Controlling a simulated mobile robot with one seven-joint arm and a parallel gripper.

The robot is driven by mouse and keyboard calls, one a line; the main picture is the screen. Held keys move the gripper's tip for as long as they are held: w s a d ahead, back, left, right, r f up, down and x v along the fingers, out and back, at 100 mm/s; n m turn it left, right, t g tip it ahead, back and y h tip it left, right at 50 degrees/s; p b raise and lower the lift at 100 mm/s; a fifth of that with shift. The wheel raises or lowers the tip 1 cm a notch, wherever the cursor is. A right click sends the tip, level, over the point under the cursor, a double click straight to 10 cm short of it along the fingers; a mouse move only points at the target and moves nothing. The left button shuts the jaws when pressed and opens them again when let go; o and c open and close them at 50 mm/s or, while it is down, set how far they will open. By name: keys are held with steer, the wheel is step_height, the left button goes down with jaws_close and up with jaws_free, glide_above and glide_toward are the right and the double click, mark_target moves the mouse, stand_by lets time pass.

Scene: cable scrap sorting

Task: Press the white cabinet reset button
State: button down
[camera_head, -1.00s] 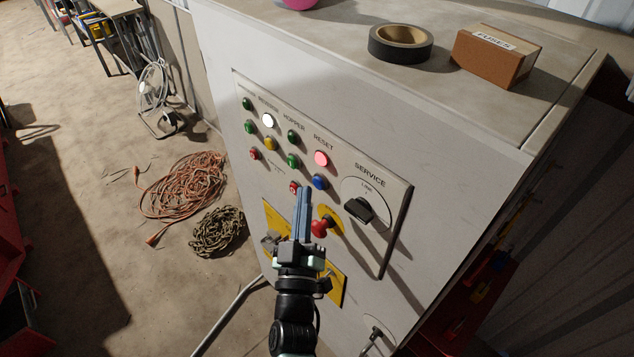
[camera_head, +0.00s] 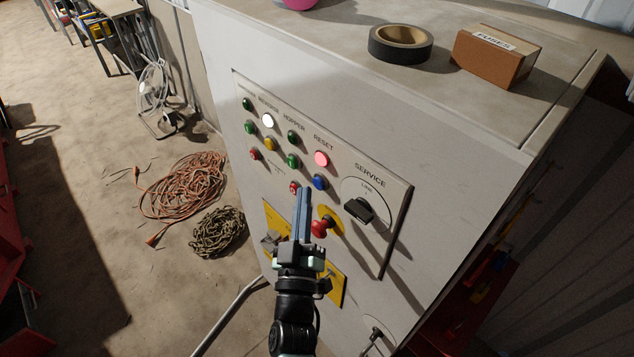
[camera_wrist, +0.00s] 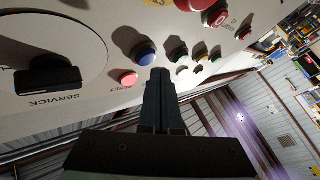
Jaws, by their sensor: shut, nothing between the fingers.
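The white cabinet (camera_head: 440,130) carries a control panel (camera_head: 376,241) with rows of lamps and buttons. Under the RESET label are a lit pink-red lamp (camera_head: 321,159) and a blue button (camera_head: 320,182). My gripper (camera_head: 304,190) is shut and empty, its fingers pointing up the panel, with the tips just left of the blue button in the head view. In the wrist view the fingertips (camera_wrist: 160,72) appear right beside the blue button (camera_wrist: 145,54), and the pink lamp (camera_wrist: 128,78) is left of them. I cannot tell whether the fingers touch the blue button.
A red button (camera_head: 295,187) is close to the fingertips. A red mushroom knob (camera_head: 320,228) on a yellow plate and a black SERVICE switch (camera_head: 358,209) are to the right. Black tape (camera_head: 400,44) and a FUSES box (camera_head: 496,56) lie on top. Orange cable (camera_head: 184,187) lies on the floor.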

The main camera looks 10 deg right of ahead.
steer(key=shift+w+d, duration=0.1)
stand_by(0.5)
steer(key=shift+w+d, duration=0.15)
steer(key=shift+d, duration=0.1)
steer(key=shift+w+d+b, duration=0.3)
steer(key=shift+d+b, duration=0.1)
steer(key=shift+b, duration=0.2)
stand_by(0.6)
steer(key=shift+r, duration=0.1)
steer(key=shift+s+a+p, duration=0.55)
steer(key=shift+a+p, duration=0.15)
steer(key=shift+p, duration=0.05)
steer(key=shift+a, duration=0.1)
